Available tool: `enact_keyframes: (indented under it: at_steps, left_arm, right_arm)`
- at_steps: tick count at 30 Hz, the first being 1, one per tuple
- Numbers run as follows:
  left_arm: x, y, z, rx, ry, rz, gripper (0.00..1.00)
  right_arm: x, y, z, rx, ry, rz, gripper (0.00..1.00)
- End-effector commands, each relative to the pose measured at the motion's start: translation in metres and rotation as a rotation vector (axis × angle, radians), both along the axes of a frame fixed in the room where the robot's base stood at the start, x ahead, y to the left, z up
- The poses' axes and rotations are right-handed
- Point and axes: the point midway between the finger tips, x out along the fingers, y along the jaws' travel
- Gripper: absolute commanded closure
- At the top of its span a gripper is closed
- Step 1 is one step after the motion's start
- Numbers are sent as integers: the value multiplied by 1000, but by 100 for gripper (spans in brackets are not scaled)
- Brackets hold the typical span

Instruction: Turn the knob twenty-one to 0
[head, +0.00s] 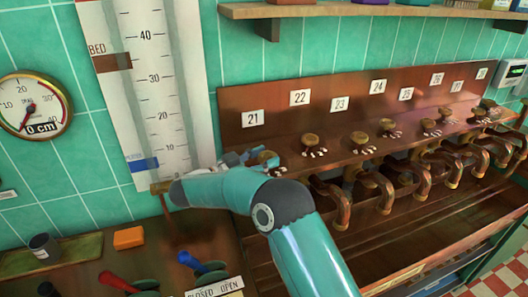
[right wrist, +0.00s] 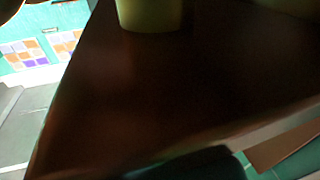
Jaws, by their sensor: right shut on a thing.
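The plate marked 21 (head: 253,118) is on the brown back panel at the left end of the row. Brass knob twenty-one (head: 267,157) stands on the ledge below it, partly hidden by my right gripper (head: 246,157). That gripper is shut on the knob from the left side. Its fingertips are small and partly covered by my wrist, and the dial marks around the knob are mostly hidden, so I cannot read its setting. The right wrist view is dark and shows a brown surface and part of a yellowish round thing. My left gripper is not in view.
Knob 22 (head: 311,140) stands close to the right, with more numbered knobs beyond. Curved copper pipes (head: 372,190) stick out below the ledge. A white level scale (head: 160,100) and a round gauge (head: 35,104) are at left. Blue (head: 190,261) and red (head: 115,281) levers stand lower left.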

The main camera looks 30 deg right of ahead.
Motion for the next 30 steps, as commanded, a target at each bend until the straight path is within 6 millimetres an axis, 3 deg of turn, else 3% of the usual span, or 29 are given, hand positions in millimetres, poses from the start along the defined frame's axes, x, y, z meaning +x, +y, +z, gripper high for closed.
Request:
enact_keyframes:
  at_steps: [6,22,23,27,30]
  left_arm:
    - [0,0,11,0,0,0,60]
    - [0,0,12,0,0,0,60]
    - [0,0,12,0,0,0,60]
    - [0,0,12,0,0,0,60]
    - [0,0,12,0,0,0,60]
  right_arm:
    - [2,1,2,-2,-2,-73,80]
    - [2,0,2,-4,-4,-97,80]
    - [2,0,2,-3,-4,-97,40]
    - [2,0,2,-3,-3,-98,20]
    - [2,0,1,-2,-2,-99,20]
